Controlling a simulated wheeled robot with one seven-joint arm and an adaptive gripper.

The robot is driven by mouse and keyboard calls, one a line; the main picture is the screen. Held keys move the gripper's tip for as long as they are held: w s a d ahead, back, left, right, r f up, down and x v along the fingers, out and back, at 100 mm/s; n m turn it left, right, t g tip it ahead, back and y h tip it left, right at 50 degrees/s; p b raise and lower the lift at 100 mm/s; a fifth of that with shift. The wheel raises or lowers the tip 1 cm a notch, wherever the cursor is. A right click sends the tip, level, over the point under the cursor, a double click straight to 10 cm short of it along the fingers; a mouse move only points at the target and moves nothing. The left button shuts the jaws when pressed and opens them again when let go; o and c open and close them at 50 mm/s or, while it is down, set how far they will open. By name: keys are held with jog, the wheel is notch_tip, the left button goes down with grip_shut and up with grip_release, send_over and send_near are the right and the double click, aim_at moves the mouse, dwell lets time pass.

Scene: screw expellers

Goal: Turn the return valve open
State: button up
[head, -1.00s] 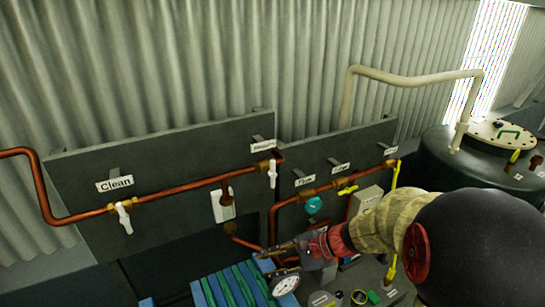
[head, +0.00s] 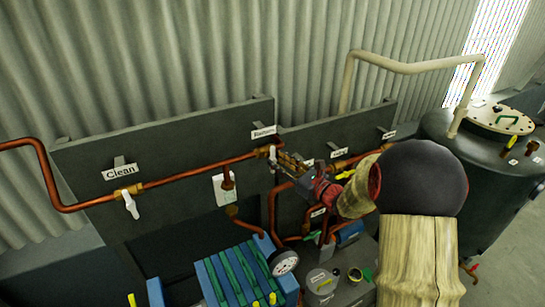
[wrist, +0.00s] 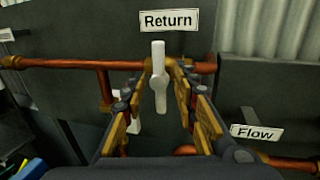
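In the head view the label (head: 264,131) and the handle (head: 272,153) show at the right end of the upper pipe. My gripper (wrist: 160,80) is open in the wrist view, with one finger on each side of the handle. The handle stands between the fingers; I cannot tell whether either finger touches it. In the head view my gripper (head: 282,162) is at the valve and partly hides it.
A white "Clean" valve handle (head: 130,204) hangs on the same pipe at the left. A "Flow" label (wrist: 257,133) is at the lower right of the wrist view. A gauge (head: 285,262) and blue-green press (head: 240,277) are below. A dark tank (head: 470,165) is at the right.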

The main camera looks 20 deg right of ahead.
aim_at(272, 158)
jog(key=shift+p+x, duration=0.3)
jog(key=shift+x, duration=1.5)
jog(key=shift+c, duration=0.4)
grip_shut()
jog(key=shift+f, duration=0.1)
